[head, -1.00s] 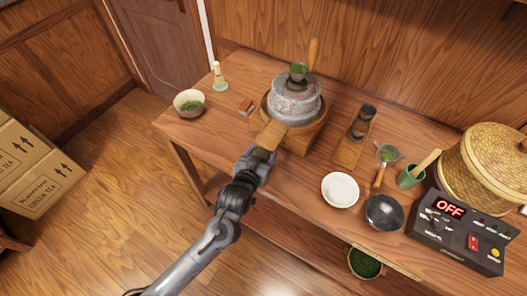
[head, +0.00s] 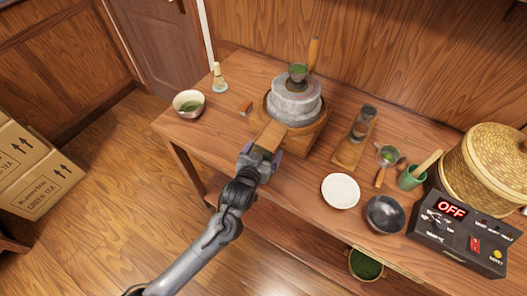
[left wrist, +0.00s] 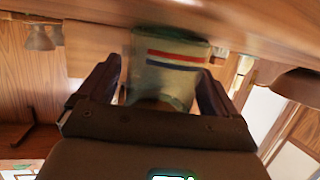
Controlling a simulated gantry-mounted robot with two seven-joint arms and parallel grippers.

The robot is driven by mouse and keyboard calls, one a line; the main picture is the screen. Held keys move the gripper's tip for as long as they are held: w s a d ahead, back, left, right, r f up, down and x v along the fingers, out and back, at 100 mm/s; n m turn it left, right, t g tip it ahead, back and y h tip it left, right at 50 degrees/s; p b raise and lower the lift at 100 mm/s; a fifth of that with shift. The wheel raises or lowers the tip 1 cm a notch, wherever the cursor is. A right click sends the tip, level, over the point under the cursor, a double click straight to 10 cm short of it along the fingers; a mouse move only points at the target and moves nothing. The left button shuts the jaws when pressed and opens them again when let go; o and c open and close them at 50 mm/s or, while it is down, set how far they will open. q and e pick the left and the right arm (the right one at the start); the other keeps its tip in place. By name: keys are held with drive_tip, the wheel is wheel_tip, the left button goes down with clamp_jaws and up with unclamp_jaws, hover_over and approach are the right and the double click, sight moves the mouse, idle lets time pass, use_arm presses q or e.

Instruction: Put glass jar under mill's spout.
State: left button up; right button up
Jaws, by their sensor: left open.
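In the left wrist view, the glass jar (left wrist: 168,75), pale with red and blue stripes, sits between the open fingers of my left gripper (left wrist: 165,85). The jar is hidden in the head view by the spout and gripper, so I cannot tell how exactly it lines up below the spout. My right gripper is not in view.
A tea bowl (head: 189,104) and a whisk on a stand (head: 219,78) are at the left. Right of the mill are a wooden stand (head: 348,150), white plate (head: 340,191), black bowl (head: 384,214), green cup (head: 411,178), woven basket (head: 485,165) and control box (head: 458,232).

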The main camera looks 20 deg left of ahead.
use_arm(q)
drive_tip(key=shift+r, duration=0.15)
drive_tip(key=shift+s+r, duration=0.1)
drive_tip(key=shift+s, duration=0.15)
drive_tip(key=p+v, duration=0.2)
drive_tip(key=v, duration=0.9)
drive_tip(key=s+a+f+g, duration=0.1)
drive_tip(key=s+f+g, duration=0.1)
drive_tip(key=s, duration=0.4)
drive_tip(key=s+a+f+m+g, duration=0.1)
drive_tip(key=s+a+f+g, duration=0.1)
drive_tip(key=s+g, duration=0.3)
drive_tip(key=s+a+f+m+g, duration=0.1)
drive_tip(key=s+f+g, duration=0.3)
drive_tip(key=s, duration=0.5)
drive_tip(key=shift+a+h, duration=0.3)
drive_tip(key=shift+h, duration=0.1)
drive_tip(key=shift+w+p, duration=0.1)
drive_tip(key=shift+p, duration=0.25)
